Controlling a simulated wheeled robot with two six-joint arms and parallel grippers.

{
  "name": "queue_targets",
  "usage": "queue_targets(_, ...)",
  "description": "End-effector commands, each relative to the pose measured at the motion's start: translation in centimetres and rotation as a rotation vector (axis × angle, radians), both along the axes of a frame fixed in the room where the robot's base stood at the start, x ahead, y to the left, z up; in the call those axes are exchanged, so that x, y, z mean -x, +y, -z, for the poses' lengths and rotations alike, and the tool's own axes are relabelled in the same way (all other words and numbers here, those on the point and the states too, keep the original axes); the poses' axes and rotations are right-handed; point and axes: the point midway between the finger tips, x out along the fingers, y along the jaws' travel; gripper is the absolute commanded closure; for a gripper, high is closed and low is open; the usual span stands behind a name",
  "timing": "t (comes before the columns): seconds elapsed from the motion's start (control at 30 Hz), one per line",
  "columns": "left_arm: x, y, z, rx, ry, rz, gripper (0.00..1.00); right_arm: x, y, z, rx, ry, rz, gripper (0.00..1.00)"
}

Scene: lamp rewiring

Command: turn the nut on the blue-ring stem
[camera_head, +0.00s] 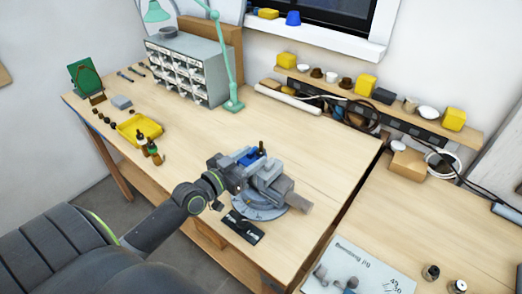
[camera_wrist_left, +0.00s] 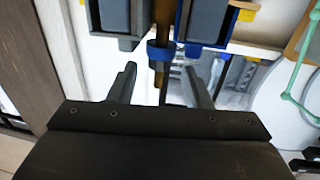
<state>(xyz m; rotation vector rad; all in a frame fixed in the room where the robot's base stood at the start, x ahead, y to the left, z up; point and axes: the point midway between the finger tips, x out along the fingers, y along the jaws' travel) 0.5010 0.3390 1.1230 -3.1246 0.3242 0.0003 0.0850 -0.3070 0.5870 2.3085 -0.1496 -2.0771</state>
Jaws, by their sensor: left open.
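The blue-ring stem (camera_wrist_left: 162,20) is a brown rod with a blue ring (camera_wrist_left: 159,53) around it, between dark vise jaws in the left wrist view. A narrower brown part shows below the ring; I cannot tell the nut apart from it. In the head view the grey and blue vise (camera_head: 268,183) stands on its round base, with a dark upright piece (camera_head: 262,149) at its top. My left gripper (camera_wrist_left: 160,70) is open, its fingers on either side of the stem, apart from it. It also shows beside the vise in the head view (camera_head: 234,171). My right gripper is out of view.
A black mat (camera_head: 243,228) lies before the vise. A yellow tray (camera_head: 129,132) and small bottles (camera_head: 154,153) stand left. A drawer cabinet (camera_head: 190,72) and green lamp (camera_head: 233,104) stand behind. A jig board (camera_head: 374,273) lies at the lower right.

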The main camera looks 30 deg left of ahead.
Motion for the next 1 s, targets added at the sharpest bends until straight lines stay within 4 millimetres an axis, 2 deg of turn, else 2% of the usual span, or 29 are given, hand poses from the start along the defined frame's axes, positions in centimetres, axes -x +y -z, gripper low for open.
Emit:
queue_targets(0.1, -1.9, -0.4, -0.1, 0.003, -0.003, 0.0, 0.55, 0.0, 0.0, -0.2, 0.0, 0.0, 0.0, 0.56)
queue_targets(0.3, -3.6, -0.8, -0.1, 0.002, -0.001, 0.0, 0.55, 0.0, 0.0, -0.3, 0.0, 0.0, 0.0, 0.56)
queue_targets(0.67, -4.0, -0.9, 0.0, 0.0, 0.0, 0.001, 0.55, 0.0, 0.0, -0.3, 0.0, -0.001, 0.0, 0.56)
queue_targets(1.0, -3.9, -0.9, 0.0, 0.0, 0.0, 0.001, 0.99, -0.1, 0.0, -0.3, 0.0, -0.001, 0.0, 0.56)
